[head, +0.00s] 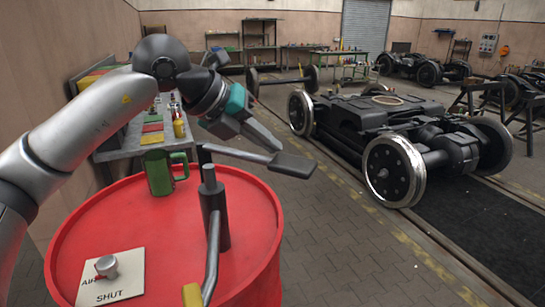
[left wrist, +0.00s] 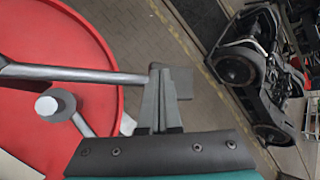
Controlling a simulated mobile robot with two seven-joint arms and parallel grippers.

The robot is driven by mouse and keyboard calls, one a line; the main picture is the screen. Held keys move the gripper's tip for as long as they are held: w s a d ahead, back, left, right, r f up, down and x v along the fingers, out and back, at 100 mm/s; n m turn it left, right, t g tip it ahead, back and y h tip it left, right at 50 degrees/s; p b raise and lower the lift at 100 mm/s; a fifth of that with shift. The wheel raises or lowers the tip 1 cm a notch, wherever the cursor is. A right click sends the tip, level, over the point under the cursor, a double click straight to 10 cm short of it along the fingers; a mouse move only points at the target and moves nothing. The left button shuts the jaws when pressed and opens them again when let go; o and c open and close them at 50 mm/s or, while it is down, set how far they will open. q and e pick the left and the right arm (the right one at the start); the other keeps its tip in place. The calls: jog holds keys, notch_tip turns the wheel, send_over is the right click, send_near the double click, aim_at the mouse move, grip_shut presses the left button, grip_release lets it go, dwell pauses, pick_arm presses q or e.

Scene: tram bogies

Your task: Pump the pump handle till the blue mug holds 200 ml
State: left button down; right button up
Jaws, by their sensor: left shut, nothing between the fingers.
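The pump (head: 213,205) is a dark upright cylinder on a red drum (head: 130,215). Its pump handle (head: 245,155) is a bar running right to a flat grey paddle end, which lies past the drum's rim. My left gripper (head: 277,146) is shut and empty, its fingertips just above or against the handle near the paddle; I cannot tell if they touch. In the left wrist view, the fingers overlap the paddle end (left wrist: 182,84). A bent spout (head: 213,258) with a yellow tip runs down towards the front. I see no blue mug. My right gripper is not in view.
A green jug (head: 158,172) stands on the drum's far side. A knob (head: 106,266) sits on a plate marked "AIR" and "SHUT" at front left. A workbench (head: 140,140) stands behind. A tram bogie (head: 385,130) is at right. The paved floor between is clear.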

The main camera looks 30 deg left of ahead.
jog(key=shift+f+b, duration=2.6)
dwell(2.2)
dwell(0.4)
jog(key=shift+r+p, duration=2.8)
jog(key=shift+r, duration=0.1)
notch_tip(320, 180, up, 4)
jog(key=p, duration=0.4)
